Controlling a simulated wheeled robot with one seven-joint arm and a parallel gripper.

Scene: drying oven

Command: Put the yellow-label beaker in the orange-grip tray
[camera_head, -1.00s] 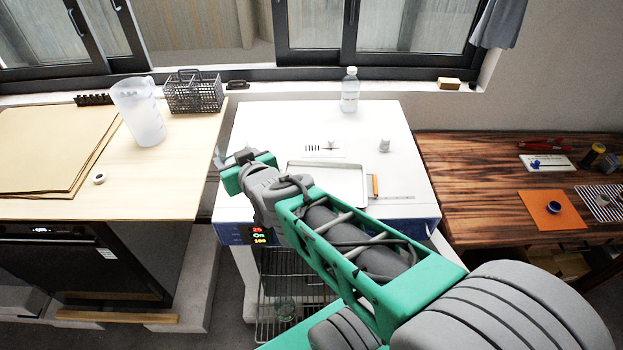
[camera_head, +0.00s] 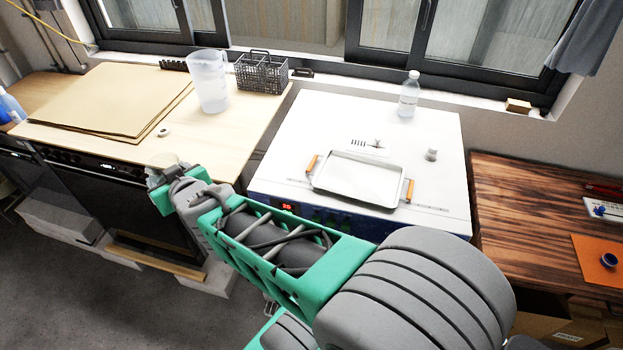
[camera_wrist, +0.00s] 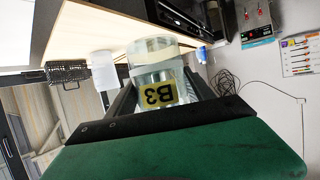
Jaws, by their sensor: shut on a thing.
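In the wrist view a clear glass beaker (camera_wrist: 158,70) with a yellow label marked B3 sits between the fingers of my gripper (camera_wrist: 165,95), which is shut on it. In the head view my gripper (camera_head: 163,172) is in front of the light wooden counter, at the left, and the beaker's pale rim (camera_head: 162,159) shows faintly there. The orange-grip tray (camera_head: 352,195) lies on the white oven top, to the right of my gripper. It is a shallow white tray with an orange grip at each end, and it looks empty.
The white oven top (camera_head: 310,125) also holds a clear bottle (camera_head: 409,94) and a small grey knob (camera_head: 431,154). A pitcher (camera_head: 209,80), a black basket (camera_head: 262,74) and brown boards (camera_head: 110,100) are on the left counter. A dark wooden table (camera_head: 520,210) stands at the right.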

